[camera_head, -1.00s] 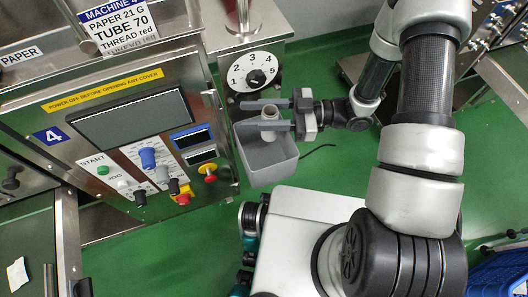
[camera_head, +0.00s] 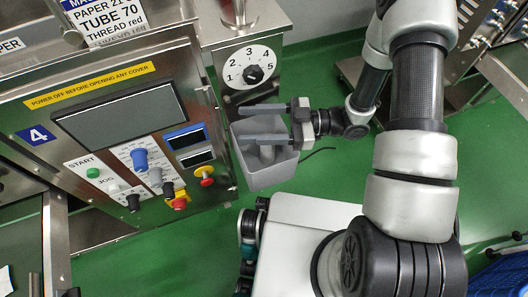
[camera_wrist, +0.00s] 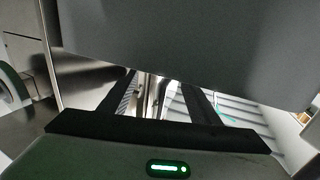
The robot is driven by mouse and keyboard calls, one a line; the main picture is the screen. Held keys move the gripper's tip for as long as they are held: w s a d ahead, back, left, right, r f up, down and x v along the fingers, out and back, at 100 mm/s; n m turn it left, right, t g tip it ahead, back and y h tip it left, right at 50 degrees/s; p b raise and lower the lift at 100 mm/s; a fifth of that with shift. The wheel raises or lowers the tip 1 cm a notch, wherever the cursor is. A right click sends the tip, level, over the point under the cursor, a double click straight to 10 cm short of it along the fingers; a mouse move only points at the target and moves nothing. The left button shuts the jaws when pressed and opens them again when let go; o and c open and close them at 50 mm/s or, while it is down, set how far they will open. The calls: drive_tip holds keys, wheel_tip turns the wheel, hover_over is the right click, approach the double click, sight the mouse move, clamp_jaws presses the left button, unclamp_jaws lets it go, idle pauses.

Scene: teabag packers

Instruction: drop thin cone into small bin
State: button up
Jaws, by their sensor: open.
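The small bin (camera_head: 262,178) is a grey open-topped box fixed beside the machine's front, below the dial. My gripper (camera_head: 243,122) is over the bin's mouth, its two fingers apart and pointing left, with nothing between them. A small grey shape (camera_head: 267,153), which looks like the thin cone, shows inside the bin just below the lower finger. That finger partly hides it, and I cannot tell whether it rests on the bottom. In the wrist view, the open fingers (camera_wrist: 163,97) show with no cone between them, and a large grey surface fills the top.
A white dial (camera_head: 253,67) numbered 1 to 5 is on the machine just above the gripper. A control panel (camera_head: 130,130) with a screen, knobs and buttons stands left of the bin.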

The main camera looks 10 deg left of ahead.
drive_tip(key=p+v, duration=0.2)
drive_tip(key=v, duration=1.5)
drive_tip(key=shift+d, duration=0.25)
